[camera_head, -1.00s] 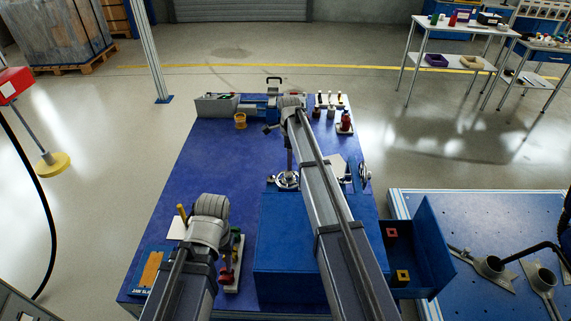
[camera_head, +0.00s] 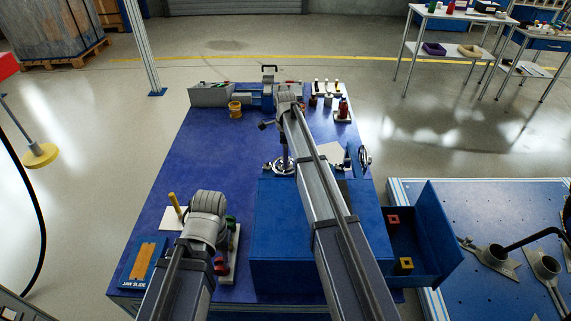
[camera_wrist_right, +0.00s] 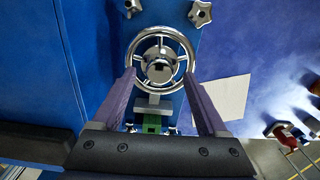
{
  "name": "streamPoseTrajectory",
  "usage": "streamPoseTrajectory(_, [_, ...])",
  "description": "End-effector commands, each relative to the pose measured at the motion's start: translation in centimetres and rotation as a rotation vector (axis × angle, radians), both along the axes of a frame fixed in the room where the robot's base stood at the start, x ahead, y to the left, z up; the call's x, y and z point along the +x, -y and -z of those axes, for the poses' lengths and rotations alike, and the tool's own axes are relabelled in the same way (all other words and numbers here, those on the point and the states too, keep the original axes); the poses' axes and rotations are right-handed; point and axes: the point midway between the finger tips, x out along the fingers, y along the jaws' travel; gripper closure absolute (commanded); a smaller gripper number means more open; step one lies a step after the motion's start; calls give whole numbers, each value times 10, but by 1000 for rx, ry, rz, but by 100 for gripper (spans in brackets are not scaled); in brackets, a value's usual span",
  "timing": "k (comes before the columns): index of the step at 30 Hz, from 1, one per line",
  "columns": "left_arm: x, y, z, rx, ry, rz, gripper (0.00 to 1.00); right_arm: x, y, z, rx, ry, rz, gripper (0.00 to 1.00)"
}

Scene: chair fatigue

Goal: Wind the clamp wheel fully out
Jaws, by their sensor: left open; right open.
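The chrome clamp wheel (camera_head: 282,168) lies on the far side of the blue box, partly hidden by my right arm in the head view. In the right wrist view the wheel (camera_wrist_right: 184,45) shows its spoked rim and round hub. My right gripper (camera_wrist_right: 159,77) is open, with one finger on each side of the wheel's near part; I cannot tell whether they touch the rim. My left gripper (camera_head: 208,210) is over the near left of the table, its fingers hidden below the wrist.
A second handwheel (camera_head: 364,158) stands upright at the table's right edge. A blue box (camera_head: 275,235) and an open drawer (camera_head: 425,245) are at the near right. Star knobs (camera_wrist_right: 199,13) lie beyond the wheel. A vise (camera_head: 262,97) is at the back. The table's left middle is clear.

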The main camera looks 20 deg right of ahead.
Motion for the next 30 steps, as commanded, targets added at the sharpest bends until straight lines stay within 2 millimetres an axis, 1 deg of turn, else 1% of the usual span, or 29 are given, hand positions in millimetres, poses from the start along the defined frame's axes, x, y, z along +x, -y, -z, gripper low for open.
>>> streamPoseTrajectory(1, [0,0,11,0,0,0,50,0,0,11,0,0,0,24])
streamPoseTrajectory(3, [0,0,15,0,0,0,50,0,0,15,0,0,0,24])
streamPoseTrajectory(13, [0,0,15,0,0,0,50,0,0,15,0,0,0,24])
streamPoseTrajectory(14, [0,0,15,0,0,0,50,0,0,15,0,0,0,26])
streamPoseTrajectory(30, [0,0,15,0,0,0,50,0,0,16,0,0,0,87])
